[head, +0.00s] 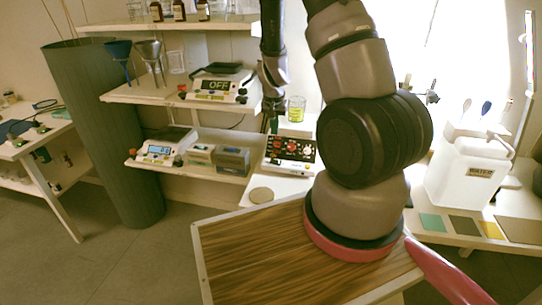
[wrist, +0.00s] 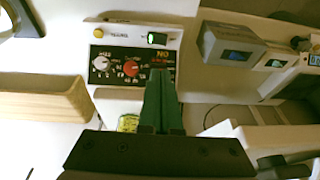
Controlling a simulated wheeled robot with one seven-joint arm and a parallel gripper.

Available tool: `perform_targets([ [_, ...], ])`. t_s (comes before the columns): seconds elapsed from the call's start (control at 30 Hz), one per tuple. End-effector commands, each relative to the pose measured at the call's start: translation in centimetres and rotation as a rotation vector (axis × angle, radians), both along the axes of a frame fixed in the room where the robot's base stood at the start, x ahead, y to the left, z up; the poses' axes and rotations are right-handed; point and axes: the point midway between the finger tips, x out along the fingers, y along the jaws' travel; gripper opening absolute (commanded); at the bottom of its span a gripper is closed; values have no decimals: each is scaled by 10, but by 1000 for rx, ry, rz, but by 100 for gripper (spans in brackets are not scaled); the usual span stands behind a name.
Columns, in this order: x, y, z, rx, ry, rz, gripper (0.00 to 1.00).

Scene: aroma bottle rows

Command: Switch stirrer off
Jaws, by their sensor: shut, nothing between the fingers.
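The stirrer, a white unit (head: 290,150) with a dark front panel and red knobs, stands on the bench left of my arm in the head view. A beaker of yellow liquid (head: 296,108) is at the stirrer's back. My gripper (head: 272,128) is shut and empty over the panel; its green fingers (wrist: 158,95) hide part of it.
A device reading "OFF" (head: 215,88) is on the shelf to the left. Small grey boxes (head: 233,160) and a scale (head: 160,150) are left of the stirrer. A wooden-topped table (head: 250,250) is in front. A white water canister (head: 465,170) is at right.

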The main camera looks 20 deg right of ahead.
Motion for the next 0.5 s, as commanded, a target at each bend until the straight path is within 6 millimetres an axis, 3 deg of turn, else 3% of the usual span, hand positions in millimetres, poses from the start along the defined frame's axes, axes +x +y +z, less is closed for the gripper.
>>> perform_targets([
  [0.27, 4, -3, -17, 0, 3, -2, 0],
  [0.5, 17, -8, -66, 1, 4, -1, 0],
])
